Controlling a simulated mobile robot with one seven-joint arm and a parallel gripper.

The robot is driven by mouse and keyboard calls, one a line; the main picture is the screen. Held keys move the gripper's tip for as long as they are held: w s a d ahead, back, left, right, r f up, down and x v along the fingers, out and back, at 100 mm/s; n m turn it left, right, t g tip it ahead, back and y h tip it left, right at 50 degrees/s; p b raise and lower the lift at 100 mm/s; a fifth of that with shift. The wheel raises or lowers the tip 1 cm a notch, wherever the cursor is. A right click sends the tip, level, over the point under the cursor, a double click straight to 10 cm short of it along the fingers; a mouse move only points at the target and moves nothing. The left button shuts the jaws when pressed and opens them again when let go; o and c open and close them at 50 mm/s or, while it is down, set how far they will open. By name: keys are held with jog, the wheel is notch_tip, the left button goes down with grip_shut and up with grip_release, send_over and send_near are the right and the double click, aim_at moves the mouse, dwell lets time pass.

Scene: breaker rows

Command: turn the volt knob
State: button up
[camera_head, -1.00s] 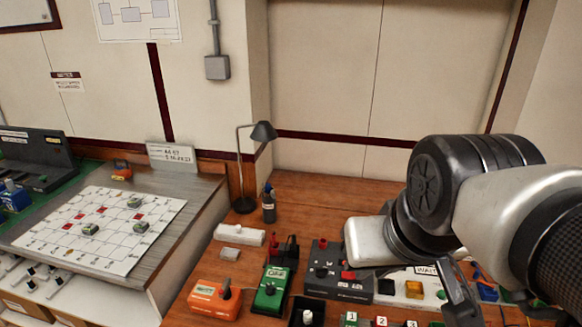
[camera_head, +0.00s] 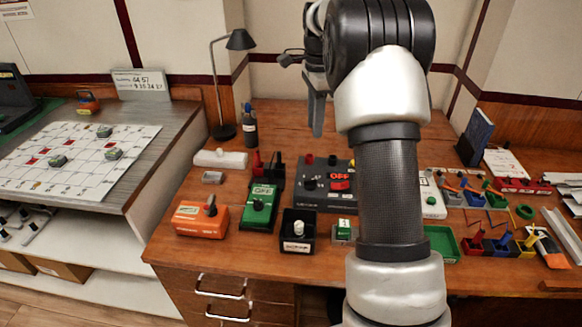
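Several knobs stand on the wooden desk; I cannot read which is marked volt. An orange box (camera_head: 193,221) has a dark knob (camera_head: 210,206) on top. A green box (camera_head: 256,215) marked OFF has a dark-green knob (camera_head: 259,204). A small black box (camera_head: 297,241) has a white knob (camera_head: 298,227) and a label too small to read. A larger black unit (camera_head: 312,198) carries a red OFF switch (camera_head: 341,181) and a dark knob (camera_head: 309,184). My gripper (camera_head: 318,112) hangs above and behind these boxes, touching none. My arm hides part of it, so its opening is unclear.
My arm covers the desk's middle right. A lamp (camera_head: 223,85), a dark bottle (camera_head: 250,126) and a white block (camera_head: 220,159) stand at back left. Colored blocks, a green tray (camera_head: 441,240) and a blue book (camera_head: 474,138) are at right.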

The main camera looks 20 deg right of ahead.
aim_at(312, 179)
jog(key=shift+m, duration=0.4)
jog(key=f+b, duration=0.1)
jog(key=f, duration=0.5)
jog(key=f+b, duration=0.1)
jog(key=f, duration=0.6)
jog(key=w+f+b, duration=0.1)
jog(key=f, duration=0.5)
jog(key=shift+d+f, duration=0.15)
jog(key=shift+f, duration=0.05)
grip_shut()
